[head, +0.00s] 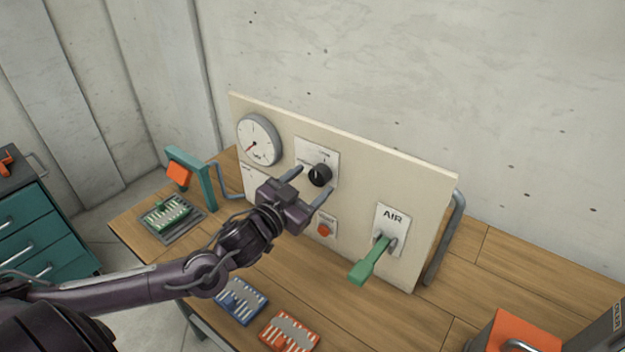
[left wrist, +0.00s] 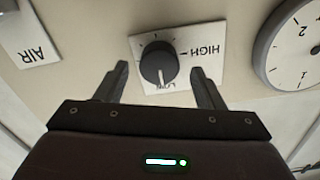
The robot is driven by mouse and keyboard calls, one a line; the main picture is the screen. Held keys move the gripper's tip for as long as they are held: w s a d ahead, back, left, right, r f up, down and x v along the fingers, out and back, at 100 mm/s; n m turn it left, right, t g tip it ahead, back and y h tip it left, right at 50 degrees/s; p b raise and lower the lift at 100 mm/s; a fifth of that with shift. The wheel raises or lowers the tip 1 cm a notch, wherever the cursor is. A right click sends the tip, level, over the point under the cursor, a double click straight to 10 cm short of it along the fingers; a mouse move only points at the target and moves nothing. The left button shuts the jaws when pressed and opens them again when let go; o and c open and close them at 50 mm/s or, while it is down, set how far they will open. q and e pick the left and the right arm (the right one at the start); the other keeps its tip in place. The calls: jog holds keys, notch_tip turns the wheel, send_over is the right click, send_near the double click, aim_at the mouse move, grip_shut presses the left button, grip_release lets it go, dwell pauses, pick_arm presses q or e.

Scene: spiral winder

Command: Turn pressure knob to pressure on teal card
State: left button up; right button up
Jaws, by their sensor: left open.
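The black pressure knob (head: 319,175) sits on a white plate on the cream panel. In the left wrist view the knob (left wrist: 159,64) shows upside down, its pale pointer line toward the LOW mark, with HIGH at the side. My left gripper (head: 311,181) is open in front of the knob, its fingers to either side in the picture; in the left wrist view the fingertips (left wrist: 159,72) are apart and nothing is between them but the knob beyond. The round gauge (head: 260,140) is left of the knob, its needle at the lower left. I cannot make out a teal card. My right gripper is not seen.
The panel (head: 365,180) stands on a wooden table (head: 350,315). A green AIR lever (head: 368,262) juts out at right, and a red button (head: 324,230) is below the knob. Blue (head: 242,300) and orange (head: 289,332) trays lie in front. A teal frame (head: 197,178) stands left.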

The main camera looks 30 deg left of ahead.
pick_arm(q)
jog(key=shift+w+d, duration=0.1)
jog(key=shift+w, duration=0.65)
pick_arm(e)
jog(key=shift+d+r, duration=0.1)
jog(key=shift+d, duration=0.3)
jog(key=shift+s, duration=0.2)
pick_arm(q)
jog(key=c, duration=1)
jog(key=shift+o, duration=0.2)
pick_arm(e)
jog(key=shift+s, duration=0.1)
